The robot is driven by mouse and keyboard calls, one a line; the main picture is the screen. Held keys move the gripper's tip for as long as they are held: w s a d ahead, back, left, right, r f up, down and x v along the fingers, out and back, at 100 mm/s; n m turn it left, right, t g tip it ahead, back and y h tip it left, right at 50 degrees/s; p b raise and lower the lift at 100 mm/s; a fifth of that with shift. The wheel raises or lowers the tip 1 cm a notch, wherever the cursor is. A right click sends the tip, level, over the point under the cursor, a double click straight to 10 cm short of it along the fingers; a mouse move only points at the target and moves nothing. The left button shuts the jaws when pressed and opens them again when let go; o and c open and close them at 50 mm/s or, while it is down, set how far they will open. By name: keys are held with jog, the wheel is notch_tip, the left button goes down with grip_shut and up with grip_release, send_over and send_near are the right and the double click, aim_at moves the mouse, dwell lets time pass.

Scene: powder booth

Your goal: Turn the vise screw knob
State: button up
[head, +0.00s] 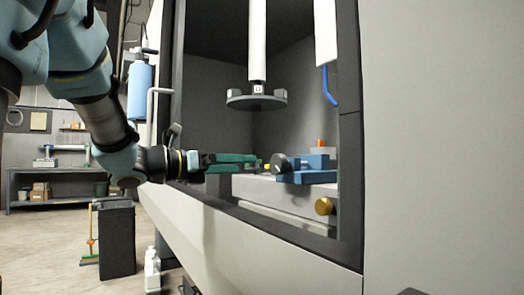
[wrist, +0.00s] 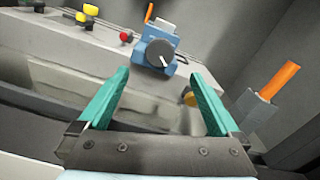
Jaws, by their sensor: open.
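The blue vise (head: 308,174) sits on the grey bed inside the booth. Its dark round screw knob (head: 279,163) faces my arm; in the wrist view the knob (wrist: 159,52) has a white line on its face. My gripper (head: 258,161) has green fingers that reach through the booth opening towards the knob. In the wrist view the gripper (wrist: 160,74) is open and empty, with the knob beyond the fingertips and roughly centred between them. A gap shows between fingers and knob.
A brass knob (head: 324,206) sits on the bed front, low right of the vise. A round plate (head: 257,101) hangs above. In the wrist view, an orange-handled part (wrist: 278,80) stands right, and red and yellow buttons (wrist: 90,10) lie upper left. The dark opening frame (head: 290,233) edges the booth.

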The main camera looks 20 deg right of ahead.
aim_at(275, 164)
jog(key=d, duration=0.3)
jog(key=w+d, duration=0.1)
jog(key=d, duration=0.3)
jog(key=w+d+b, duration=0.1)
jog(key=d, duration=0.2)
jog(key=shift+d, duration=0.25)
jog(key=c, duration=1.4)
